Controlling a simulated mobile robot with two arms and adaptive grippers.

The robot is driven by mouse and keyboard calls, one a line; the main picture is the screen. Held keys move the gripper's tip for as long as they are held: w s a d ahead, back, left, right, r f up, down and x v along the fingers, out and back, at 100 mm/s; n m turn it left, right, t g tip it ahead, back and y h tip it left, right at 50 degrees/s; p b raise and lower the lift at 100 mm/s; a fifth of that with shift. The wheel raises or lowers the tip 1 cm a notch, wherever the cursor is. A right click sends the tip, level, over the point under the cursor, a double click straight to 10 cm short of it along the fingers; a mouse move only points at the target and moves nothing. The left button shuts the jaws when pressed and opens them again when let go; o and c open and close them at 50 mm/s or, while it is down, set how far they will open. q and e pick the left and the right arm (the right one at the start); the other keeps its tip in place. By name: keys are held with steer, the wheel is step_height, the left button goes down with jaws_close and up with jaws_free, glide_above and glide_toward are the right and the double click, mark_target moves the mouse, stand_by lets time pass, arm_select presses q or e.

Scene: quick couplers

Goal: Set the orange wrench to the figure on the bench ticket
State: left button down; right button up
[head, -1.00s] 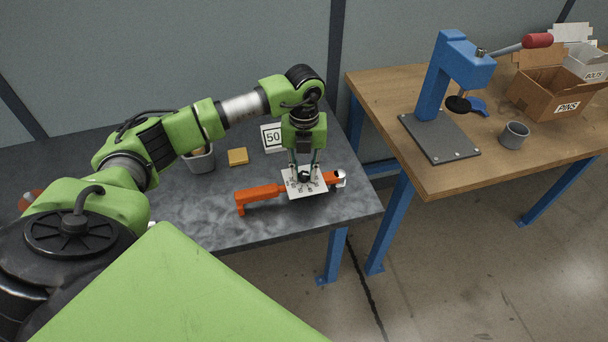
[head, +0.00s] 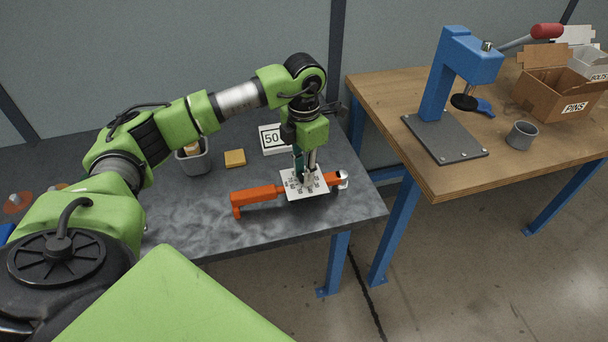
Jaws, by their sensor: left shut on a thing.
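The orange wrench (head: 257,195) lies on the dark bench (head: 200,232), its handle to the left and its silver head to the right. A white dial plate with dark marks (head: 292,191) sits on the wrench near its head. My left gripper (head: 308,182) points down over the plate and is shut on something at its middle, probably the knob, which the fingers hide. The bench ticket (head: 272,138) stands behind the wrench and reads 50. The marks on the plate are too small to read. My right gripper is not in view.
A yellow block (head: 235,158) and a grey cup holding something (head: 194,162) are at the back of the bench. On the right, a wooden table (head: 448,184) carries a blue press (head: 440,85), a grey cup (head: 521,136) and a PINS box (head: 553,95).

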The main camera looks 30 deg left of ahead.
arm_select(q)
steer(key=m+b, duration=0.1)
steer(key=m, duration=0.2)
steer(key=shift+f+m+b, duration=0.1)
steer(key=shift+m+b, duration=0.2)
steer(key=shift+m, duration=0.1)
steer(key=shift+m+b, duration=0.6)
steer(key=shift+m, duration=1.2)
steer(key=c, duration=1.8)
jaws_free()
steer(key=shift+r, duration=0.2)
step_height(320, 180, up, 12)
steer(key=shift+f, duration=0.1)
